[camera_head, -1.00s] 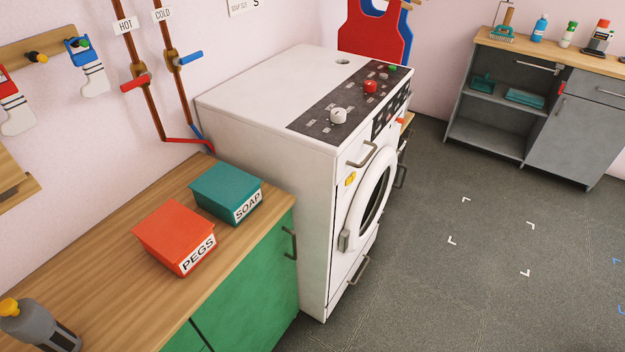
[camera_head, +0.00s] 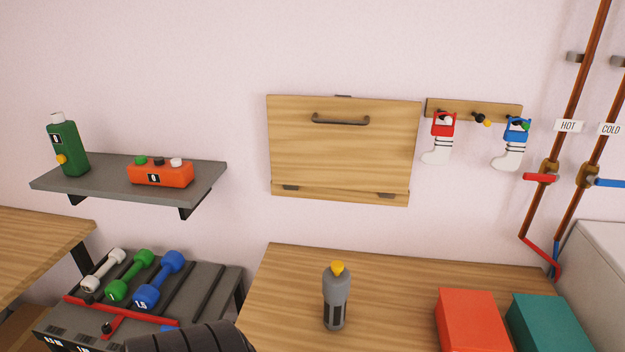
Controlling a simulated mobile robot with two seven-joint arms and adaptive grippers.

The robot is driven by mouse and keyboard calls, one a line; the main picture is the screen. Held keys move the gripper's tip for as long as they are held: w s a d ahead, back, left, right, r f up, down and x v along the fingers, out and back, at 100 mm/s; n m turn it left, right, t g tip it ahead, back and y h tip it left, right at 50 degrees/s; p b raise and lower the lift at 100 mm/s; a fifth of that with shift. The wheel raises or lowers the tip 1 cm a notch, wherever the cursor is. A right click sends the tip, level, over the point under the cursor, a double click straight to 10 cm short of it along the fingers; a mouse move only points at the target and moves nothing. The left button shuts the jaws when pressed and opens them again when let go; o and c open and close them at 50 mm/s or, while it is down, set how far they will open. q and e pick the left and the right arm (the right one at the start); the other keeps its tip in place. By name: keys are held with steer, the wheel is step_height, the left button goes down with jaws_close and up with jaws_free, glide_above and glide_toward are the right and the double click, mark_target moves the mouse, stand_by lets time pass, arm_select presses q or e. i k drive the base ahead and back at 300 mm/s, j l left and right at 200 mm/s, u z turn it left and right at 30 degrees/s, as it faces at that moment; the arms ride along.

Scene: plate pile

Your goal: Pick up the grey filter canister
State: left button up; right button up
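A grey canister (camera_head: 336,303) with a yellow cap and a dark panel on its front stands upright on the wooden counter (camera_head: 282,290), near the middle of the head view. It is the only grey canister that I see. Nothing touches it. Neither of my grippers shows in this view, so I cannot see whether they are open or shut.
A red box (camera_head: 472,320) and a teal box (camera_head: 548,325) sit right of the canister. A dumbbell rack (camera_head: 205,283) stands left of the counter. Above it, a grey shelf (camera_head: 105,187) holds a green bottle (camera_head: 66,146). A dark ribbed shape (camera_head: 190,338) is cut off below.

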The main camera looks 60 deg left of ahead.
mark_target(335, 290)
steer(key=l+u, duration=0.1)
steer(key=u, duration=1.55)
steer(key=k+j, duration=0.05)
